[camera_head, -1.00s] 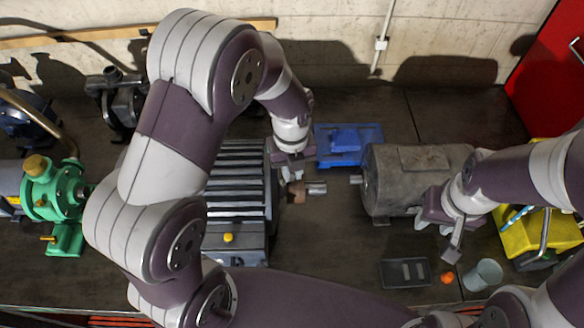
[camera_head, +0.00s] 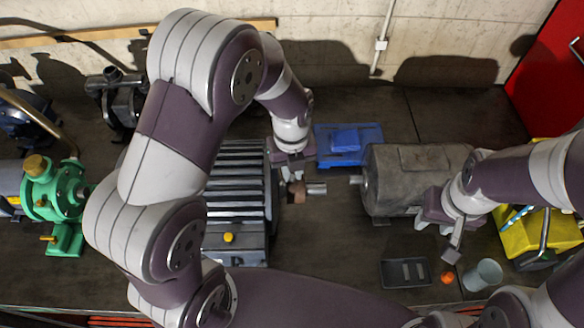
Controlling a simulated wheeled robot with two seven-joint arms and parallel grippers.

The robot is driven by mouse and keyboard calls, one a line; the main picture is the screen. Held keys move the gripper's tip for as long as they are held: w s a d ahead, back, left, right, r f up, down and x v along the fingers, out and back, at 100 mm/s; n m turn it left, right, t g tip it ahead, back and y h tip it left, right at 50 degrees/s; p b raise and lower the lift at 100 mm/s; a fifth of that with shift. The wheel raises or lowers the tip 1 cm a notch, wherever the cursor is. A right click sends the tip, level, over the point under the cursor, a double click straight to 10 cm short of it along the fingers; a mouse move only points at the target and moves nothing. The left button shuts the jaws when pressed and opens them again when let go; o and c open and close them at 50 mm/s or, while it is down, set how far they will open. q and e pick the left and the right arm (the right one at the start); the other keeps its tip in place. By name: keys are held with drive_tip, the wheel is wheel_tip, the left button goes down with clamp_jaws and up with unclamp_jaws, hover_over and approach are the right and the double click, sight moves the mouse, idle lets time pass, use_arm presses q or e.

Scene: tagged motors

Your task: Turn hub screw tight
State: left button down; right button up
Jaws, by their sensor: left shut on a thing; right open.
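A dark grey finned motor (camera_head: 237,190) lies on the bench in the middle left, with a metal shaft (camera_head: 316,188) pointing right. A copper-brown hub piece (camera_head: 297,195) sits on or beside that shaft. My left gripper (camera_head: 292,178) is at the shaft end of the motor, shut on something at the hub. The hub screw itself is too small or hidden to make out. My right gripper (camera_head: 437,236) is open and empty, just in front of the right end of a worn grey motor (camera_head: 395,200).
A blue block on a blue plate (camera_head: 347,143) lies behind the shaft. A black tray (camera_head: 405,273), an orange ball (camera_head: 447,278) and a clear cup (camera_head: 485,274) stand at the front right. A yellow bin (camera_head: 540,232) is at the far right. A green pump (camera_head: 60,195) stands at the left.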

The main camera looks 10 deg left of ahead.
sight(292, 175)
use_arm(q)
drive_tip(key=shift+w+r, duration=0.15)
drive_tip(key=c, duration=1.3)
unclamp_jaws()
drive_tip(key=shift+c, duration=0.2)
drive_tip(key=shift+r, duration=0.25)
wheel_tip(292, 175, up, 12)
drive_tip(key=shift+a, duration=0.1)
